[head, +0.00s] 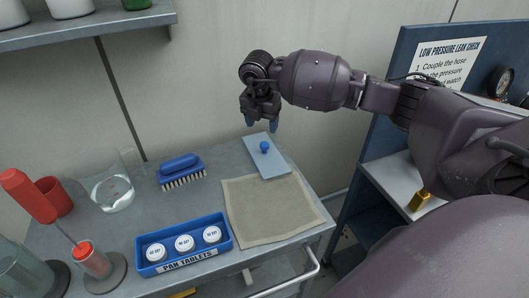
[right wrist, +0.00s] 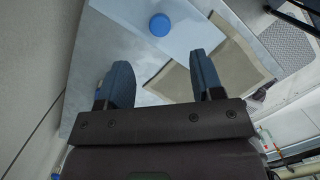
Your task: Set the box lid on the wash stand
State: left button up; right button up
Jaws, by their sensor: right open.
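The box lid (head: 272,166) is a flat light-blue plate with a round blue knob (head: 264,147). It lies at the back right of the grey wash stand (head: 189,207), its near end by the beige cloth. My right gripper (head: 262,124) is just above the lid's far end, fingers pointing down, open and empty. In the right wrist view, the lid (right wrist: 191,35) and its knob (right wrist: 160,25) show beyond my two blue fingertips (right wrist: 163,80), apart from them. My left gripper is not in view.
A beige cloth (head: 268,210) lies at the front right. A blue tray of white tablet tubs (head: 184,243), a blue brush (head: 181,170), a glass jar (head: 113,190) and red-topped items (head: 93,262) fill the left. A blue-sided shelf unit (head: 392,180) stands to the right.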

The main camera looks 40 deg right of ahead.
aim_at(264, 144)
jog(key=f, duration=0.3)
jog(key=d+f, duration=0.1)
jog(key=f, duration=0.2)
jog(key=f+b, duration=0.1)
jog(key=f, duration=0.2)
jog(key=shift+w+d+f, duration=0.15)
jog(key=shift+w+f, duration=0.2)
jog(key=shift+f, duration=0.05)
jog(key=shift+r, duration=0.15)
jog(key=c, duration=1.1)
